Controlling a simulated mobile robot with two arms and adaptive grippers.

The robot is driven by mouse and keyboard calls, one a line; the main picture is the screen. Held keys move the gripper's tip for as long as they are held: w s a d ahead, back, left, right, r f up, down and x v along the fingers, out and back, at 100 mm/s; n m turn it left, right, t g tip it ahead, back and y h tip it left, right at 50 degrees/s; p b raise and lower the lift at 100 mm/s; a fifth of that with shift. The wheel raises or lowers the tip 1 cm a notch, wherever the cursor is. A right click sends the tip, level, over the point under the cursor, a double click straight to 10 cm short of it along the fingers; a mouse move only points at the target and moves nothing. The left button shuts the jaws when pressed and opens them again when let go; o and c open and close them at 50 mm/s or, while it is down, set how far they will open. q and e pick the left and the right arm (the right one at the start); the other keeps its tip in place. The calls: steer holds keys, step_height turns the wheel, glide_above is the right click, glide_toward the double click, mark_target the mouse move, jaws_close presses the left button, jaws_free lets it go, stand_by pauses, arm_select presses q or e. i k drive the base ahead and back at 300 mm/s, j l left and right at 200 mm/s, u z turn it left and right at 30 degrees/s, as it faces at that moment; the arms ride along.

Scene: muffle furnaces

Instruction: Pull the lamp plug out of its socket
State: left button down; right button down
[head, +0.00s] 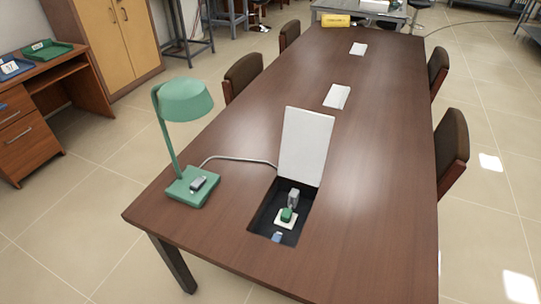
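The green desk lamp (183,100) stands upright near the table's left corner, with a small grey piece (198,183) on its base. Its grey cord (238,159) runs right across the tabletop and passes out of sight at the raised white lid (305,146). The lid stands open over a dark recessed socket box (257,224). In the box are a green plug-like piece (287,214) on a white square socket plate (279,223), a grey block (293,197) behind it and a small blue piece (277,237) in front. I cannot see which piece the cord joins. Neither gripper is in view.
The long brown table (350,190) is mostly clear. Dark chairs (452,148) stand along both sides. A wooden desk (60,95) and cabinet (112,35) are at left.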

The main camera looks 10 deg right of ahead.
mark_target(286, 214)
steer(key=k+l, duration=0.15)
steer(key=k, duration=0.75)
